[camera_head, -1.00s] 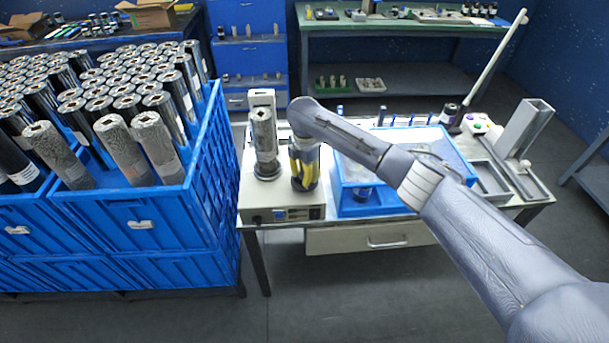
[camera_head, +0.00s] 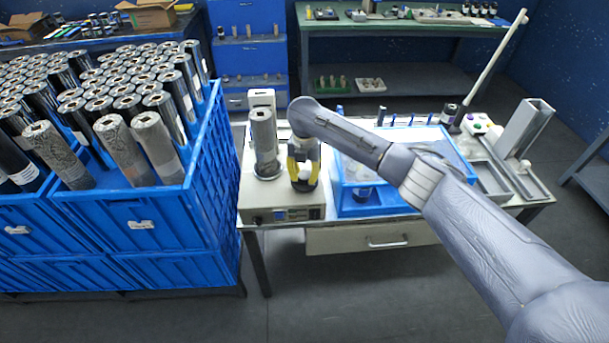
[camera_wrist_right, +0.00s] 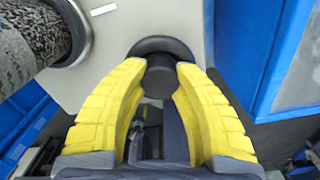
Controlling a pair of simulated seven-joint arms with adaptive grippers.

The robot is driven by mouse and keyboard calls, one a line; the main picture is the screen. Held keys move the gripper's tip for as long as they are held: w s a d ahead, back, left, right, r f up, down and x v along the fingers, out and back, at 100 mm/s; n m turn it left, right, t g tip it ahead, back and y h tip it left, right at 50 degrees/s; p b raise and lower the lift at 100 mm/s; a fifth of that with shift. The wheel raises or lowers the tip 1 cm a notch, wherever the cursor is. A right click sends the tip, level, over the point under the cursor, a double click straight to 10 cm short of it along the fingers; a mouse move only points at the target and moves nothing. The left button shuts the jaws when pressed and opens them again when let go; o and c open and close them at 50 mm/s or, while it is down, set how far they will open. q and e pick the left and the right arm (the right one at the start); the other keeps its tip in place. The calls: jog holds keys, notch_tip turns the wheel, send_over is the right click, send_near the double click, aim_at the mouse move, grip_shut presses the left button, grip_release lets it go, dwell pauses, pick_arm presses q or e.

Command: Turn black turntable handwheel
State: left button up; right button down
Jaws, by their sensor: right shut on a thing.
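The black handwheel (camera_wrist_right: 160,72) is a round knob on a wider dark disc, on top of the pale machine base (camera_head: 285,214). My right gripper (camera_wrist_right: 160,85) comes down over it, with its two yellow fingers shut on opposite sides of the knob. In the head view my right gripper (camera_head: 303,172) hides most of the handwheel. A grey roll (camera_head: 264,140) stands upright on the turntable just left of the gripper; the wrist view shows the roll's mottled side (camera_wrist_right: 35,35). My left gripper is not in view.
A blue crate (camera_head: 215,150) full of upright rolls stands close on the left. A blue-framed tray (camera_head: 385,210) sits just right of the gripper. Metal channels (camera_head: 527,128) and a pale pole (camera_head: 497,55) are at the table's right end.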

aim_at(304, 175)
dwell(0.3)
jog(key=c, duration=0.9)
grip_release()
jog(key=shift+o, duration=0.2)
jog(key=shift+r, duration=0.15)
notch_tip(304, 175, up, 12)
